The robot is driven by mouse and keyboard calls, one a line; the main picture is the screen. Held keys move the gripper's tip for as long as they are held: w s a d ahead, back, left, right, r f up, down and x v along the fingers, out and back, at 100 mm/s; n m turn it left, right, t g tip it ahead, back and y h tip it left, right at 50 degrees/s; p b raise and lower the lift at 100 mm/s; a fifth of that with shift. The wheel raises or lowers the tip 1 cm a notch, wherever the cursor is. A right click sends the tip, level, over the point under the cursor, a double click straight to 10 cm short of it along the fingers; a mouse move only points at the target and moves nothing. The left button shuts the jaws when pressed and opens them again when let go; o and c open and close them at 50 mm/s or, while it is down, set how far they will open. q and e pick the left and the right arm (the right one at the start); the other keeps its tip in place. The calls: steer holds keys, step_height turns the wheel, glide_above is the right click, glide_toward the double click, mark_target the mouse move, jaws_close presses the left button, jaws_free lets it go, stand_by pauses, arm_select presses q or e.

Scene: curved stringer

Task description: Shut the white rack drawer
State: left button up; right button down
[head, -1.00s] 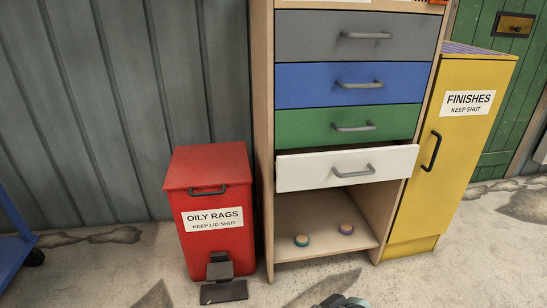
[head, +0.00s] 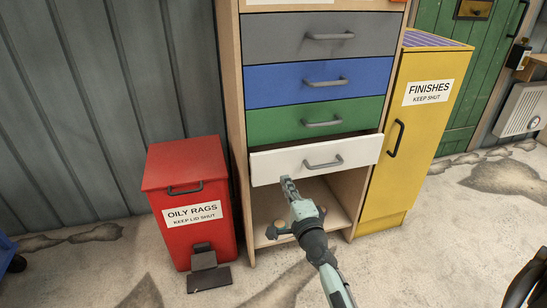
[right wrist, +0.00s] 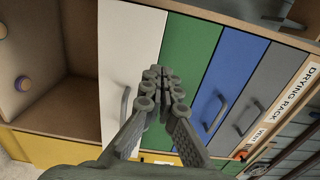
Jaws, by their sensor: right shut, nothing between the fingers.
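The white drawer (head: 315,159) is the lowest drawer of the wooden rack. It stands slightly out from the rack, with a dark gap along its top edge. Its grey bar handle (head: 323,163) is at its middle. My right gripper (head: 288,182) is shut and empty, just below the drawer's lower left part in the head view; I cannot tell whether it touches. In the right wrist view the shut fingers (right wrist: 160,76) point over the white drawer (right wrist: 127,50) and the green drawer (right wrist: 190,52). My left gripper is not in view.
Green, blue and grey drawers (head: 320,36) above are flush. Below is an open shelf with small round discs (right wrist: 22,83), partly hidden by my arm in the head view. A red oily-rags bin (head: 190,195) stands left, a yellow finishes cabinet (head: 412,140) right.

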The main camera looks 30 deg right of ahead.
glide_toward(271, 153)
steer(key=x, duration=0.5)
steer(key=shift+x, duration=0.8)
steer(key=shift+w+d, duration=0.1)
steer(key=shift+d, duration=0.05)
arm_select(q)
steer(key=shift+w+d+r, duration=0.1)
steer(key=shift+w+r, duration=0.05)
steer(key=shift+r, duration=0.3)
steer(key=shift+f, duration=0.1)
arm_select(e)
steer(key=shift+w+d+b, duration=0.1)
steer(key=shift+w+b, duration=0.2)
steer(key=shift+b, duration=0.05)
steer(key=shift+x, duration=1.05)
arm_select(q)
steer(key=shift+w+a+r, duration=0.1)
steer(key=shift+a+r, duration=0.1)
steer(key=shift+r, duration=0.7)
arm_select(e)
steer(key=shift+s, duration=0.1)
